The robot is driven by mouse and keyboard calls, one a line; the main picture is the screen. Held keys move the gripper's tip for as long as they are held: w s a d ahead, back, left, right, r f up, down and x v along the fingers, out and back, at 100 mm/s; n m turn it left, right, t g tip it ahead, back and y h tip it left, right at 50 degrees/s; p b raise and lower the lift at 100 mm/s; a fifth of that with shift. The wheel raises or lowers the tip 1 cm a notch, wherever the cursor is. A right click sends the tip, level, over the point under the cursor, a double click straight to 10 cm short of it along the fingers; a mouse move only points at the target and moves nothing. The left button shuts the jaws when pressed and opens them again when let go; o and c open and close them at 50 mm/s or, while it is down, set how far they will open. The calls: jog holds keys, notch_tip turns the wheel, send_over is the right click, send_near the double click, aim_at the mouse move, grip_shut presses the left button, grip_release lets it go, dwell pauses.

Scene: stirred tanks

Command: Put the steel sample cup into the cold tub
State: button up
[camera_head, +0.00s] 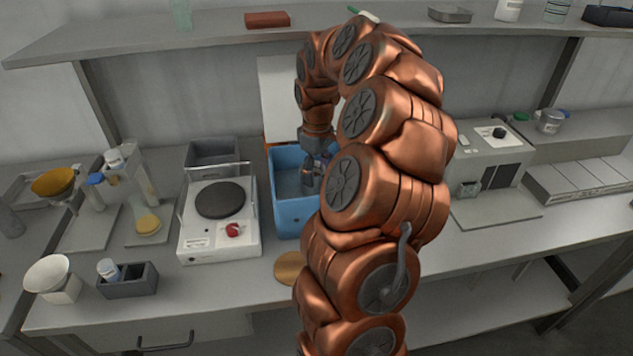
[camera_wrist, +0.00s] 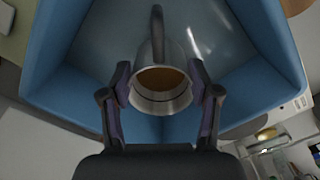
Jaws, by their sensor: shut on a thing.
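The steel sample cup (camera_wrist: 160,98) shows in the wrist view between my two fingers, with a brownish content inside its rim and its handle pointing away from my gripper. My gripper (camera_wrist: 160,92) is shut on the cup. The blue cold tub (camera_wrist: 270,35) surrounds the cup in the wrist view. In the head view the tub (camera_head: 287,217) stands on the bench, and my gripper (camera_head: 311,178) is over its opening. The cup is hard to make out there, and my arm covers the tub's right part. I cannot tell whether the cup touches the tub floor.
A white hot plate (camera_head: 240,240) with a dark disc stands just left of the tub. A grey bin (camera_head: 212,152) is behind it. A round tan disc (camera_head: 290,268) lies in front of the tub. A shelf (camera_head: 200,38) runs above the bench.

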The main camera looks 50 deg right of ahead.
aim_at(317, 184)
jog(key=shift+f+p, duration=0.5)
jog(key=shift+f, duration=1.65)
jog(key=shift+f, duration=0.15)
jog(key=o, duration=1.4)
notch_tip(317, 184, up, 12)
jog(key=shift+r+b, duration=0.2)
jog(key=shift+b, duration=1.05)
